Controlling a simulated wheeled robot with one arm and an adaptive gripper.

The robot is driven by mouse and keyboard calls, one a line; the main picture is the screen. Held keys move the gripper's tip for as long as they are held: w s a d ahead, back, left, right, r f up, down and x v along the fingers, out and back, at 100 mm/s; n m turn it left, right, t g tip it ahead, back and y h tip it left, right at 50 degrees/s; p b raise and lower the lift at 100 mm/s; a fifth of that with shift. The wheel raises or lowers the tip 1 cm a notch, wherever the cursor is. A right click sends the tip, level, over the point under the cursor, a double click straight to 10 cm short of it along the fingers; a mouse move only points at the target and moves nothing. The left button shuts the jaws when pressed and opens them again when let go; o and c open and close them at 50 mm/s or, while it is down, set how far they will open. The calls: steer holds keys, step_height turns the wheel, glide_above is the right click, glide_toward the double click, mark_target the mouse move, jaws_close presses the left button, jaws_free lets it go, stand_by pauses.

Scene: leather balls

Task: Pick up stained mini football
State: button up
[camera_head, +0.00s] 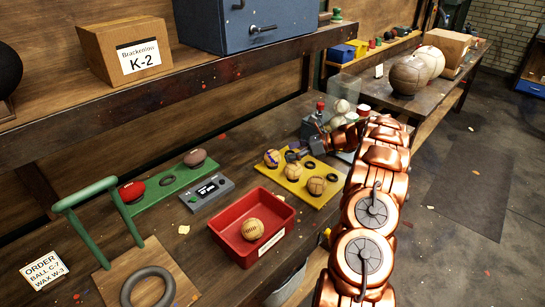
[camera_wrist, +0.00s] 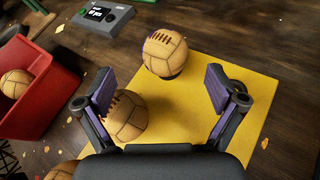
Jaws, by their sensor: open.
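Several tan panelled mini footballs sit on a yellow mat (camera_head: 297,187), which also shows in the wrist view (camera_wrist: 190,125). The one at its far left end in the head view (camera_head: 272,158) has a blue-purple stain; it shows at the top centre of the wrist view (camera_wrist: 166,54) with purple on its left side. A middle ball (camera_head: 292,173) shows partly behind my left finger in the wrist view (camera_wrist: 127,117). A third ball (camera_head: 316,186) is only an edge at the wrist view's bottom left. My gripper (camera_wrist: 160,90) is open and empty, the stained ball beyond its fingertips.
A red tray (camera_head: 221,232) holding another tan ball (camera_head: 252,229) stands beside the mat. A grey device (camera_head: 207,193) and a green strip (camera_head: 165,184) with a red ball and a brown ball lie left of it. A shelf edge (camera_head: 190,85) runs above the bench's back.

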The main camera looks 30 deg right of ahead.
mark_target(278, 155)
steer(key=shift+d+f+p+x, duration=0.1)
steer(key=shift+p+x, duration=0.3)
steer(key=shift+x, duration=0.5)
steer(key=shift+d+f+p+x, duration=0.1)
steer(key=shift+p+x, duration=0.35)
steer(key=shift+x, duration=0.4)
steer(key=shift+d+f+p+x, duration=0.15)
steer(key=shift+p+x, duration=0.25)
steer(key=shift+x, duration=0.5)
steer(key=shift+w, duration=0.15)
steer(key=shift+c, duration=0.4)
steer(key=c, duration=1.2)
